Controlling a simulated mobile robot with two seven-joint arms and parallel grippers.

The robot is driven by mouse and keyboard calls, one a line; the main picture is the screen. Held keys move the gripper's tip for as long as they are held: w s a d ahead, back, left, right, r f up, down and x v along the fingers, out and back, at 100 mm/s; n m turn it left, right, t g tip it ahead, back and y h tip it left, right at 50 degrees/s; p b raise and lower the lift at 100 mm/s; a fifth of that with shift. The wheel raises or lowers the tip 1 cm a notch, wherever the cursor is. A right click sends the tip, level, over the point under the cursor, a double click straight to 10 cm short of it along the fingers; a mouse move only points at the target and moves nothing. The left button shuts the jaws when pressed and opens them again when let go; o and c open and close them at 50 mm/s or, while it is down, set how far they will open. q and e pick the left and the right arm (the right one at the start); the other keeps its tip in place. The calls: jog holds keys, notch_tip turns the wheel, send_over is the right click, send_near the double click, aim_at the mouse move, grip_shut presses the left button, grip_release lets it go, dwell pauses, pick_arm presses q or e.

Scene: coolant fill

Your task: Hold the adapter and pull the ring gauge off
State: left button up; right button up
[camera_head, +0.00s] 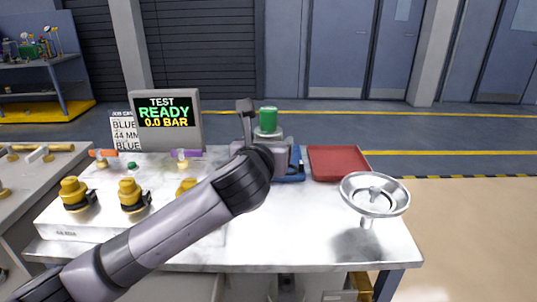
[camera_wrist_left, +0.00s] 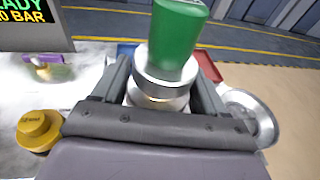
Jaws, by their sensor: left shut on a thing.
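The green-topped part (camera_head: 268,117), which looks like the adapter, stands upright above the far middle of the bench, with silvery metal below the green. In the left wrist view the green top (camera_wrist_left: 175,40) rises from a broad silver ring (camera_wrist_left: 165,82), with more bright metal beneath it. I cannot tell whether this ring is the ring gauge or a collar of the adapter. My left gripper (camera_head: 267,139) is shut on the metal lower part, one finger on each side. Its fingers (camera_wrist_left: 160,92) and palm hide the lowest part. My right gripper is in no view.
A red tray (camera_head: 337,163) and a blue tray (camera_head: 293,178) lie behind. A silver dish-shaped funnel (camera_head: 374,193) stands at the bench's right. Yellow knobs (camera_head: 128,191) sit on the left panel, with the test display (camera_head: 165,118) behind. The front right bench top (camera_head: 310,235) is clear.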

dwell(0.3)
pick_arm(q)
jog(key=b, duration=0.4)
send_over(268, 231)
jog(key=shift+f, duration=4.85)
jog(key=shift+f+b, duration=0.75)
jog(key=shift+f, duration=1.35)
jog(key=shift+f+b, duration=0.9)
jog(key=shift+f, duration=1)
jog(key=shift+f+b, duration=0.4)
jog(key=shift+f, duration=0.5)
jog(key=shift+f, duration=0.45)
